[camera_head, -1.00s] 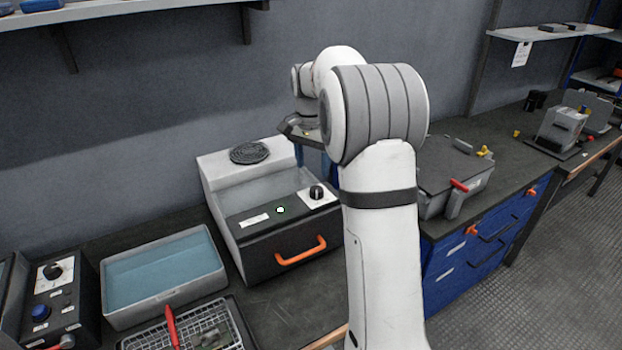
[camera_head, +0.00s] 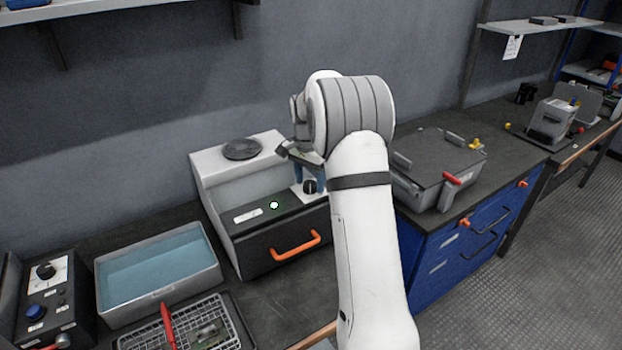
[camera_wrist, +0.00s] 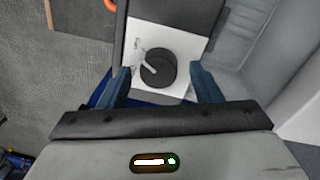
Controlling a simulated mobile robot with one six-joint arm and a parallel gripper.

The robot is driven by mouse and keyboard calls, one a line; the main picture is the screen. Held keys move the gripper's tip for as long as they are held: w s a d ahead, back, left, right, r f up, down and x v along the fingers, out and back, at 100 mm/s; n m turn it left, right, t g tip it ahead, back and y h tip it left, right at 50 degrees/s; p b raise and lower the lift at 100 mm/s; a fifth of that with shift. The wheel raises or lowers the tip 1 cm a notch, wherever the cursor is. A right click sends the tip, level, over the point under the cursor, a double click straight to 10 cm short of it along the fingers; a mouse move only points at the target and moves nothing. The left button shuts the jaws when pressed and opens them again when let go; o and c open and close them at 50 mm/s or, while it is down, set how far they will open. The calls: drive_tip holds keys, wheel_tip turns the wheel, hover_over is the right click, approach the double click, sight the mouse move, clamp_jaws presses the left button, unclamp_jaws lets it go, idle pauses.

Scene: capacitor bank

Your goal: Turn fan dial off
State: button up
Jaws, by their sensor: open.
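The fan dial is a round black knob (camera_head: 310,187) on a white plate at the right of the grey fan box (camera_head: 215,180). In the wrist view the knob (camera_wrist: 158,69) shows a pale pointer mark slanting up and left. My gripper (camera_wrist: 160,74) is open, with one blue finger on each side of the knob and a visible gap to each. In the head view my gripper (camera_head: 309,181) is low over the dial, and my arm hides part of the box's right side.
The box has a round fan grille (camera_head: 241,149), a lit green light (camera_head: 274,205) and an orange handle (camera_head: 297,247). A tray of blue liquid (camera_head: 158,270) and a wire basket (camera_head: 180,325) stand left. A grey lidded case (camera_head: 437,160) is at right.

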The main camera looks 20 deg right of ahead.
drive_tip(key=c, duration=0.9)
drive_tip(key=shift+c, duration=0.4)
drive_tip(key=shift+n, duration=0.4)
drive_tip(key=n, duration=0.4)
drive_tip(key=shift+a+n+p, duration=0.1)
drive_tip(key=shift+n+p, duration=0.2)
drive_tip(key=shift+n, duration=0.1)
drive_tip(key=n, duration=0.6)
drive_tip(key=shift+t, duration=0.3)
drive_tip(key=shift+n, duration=0.3)
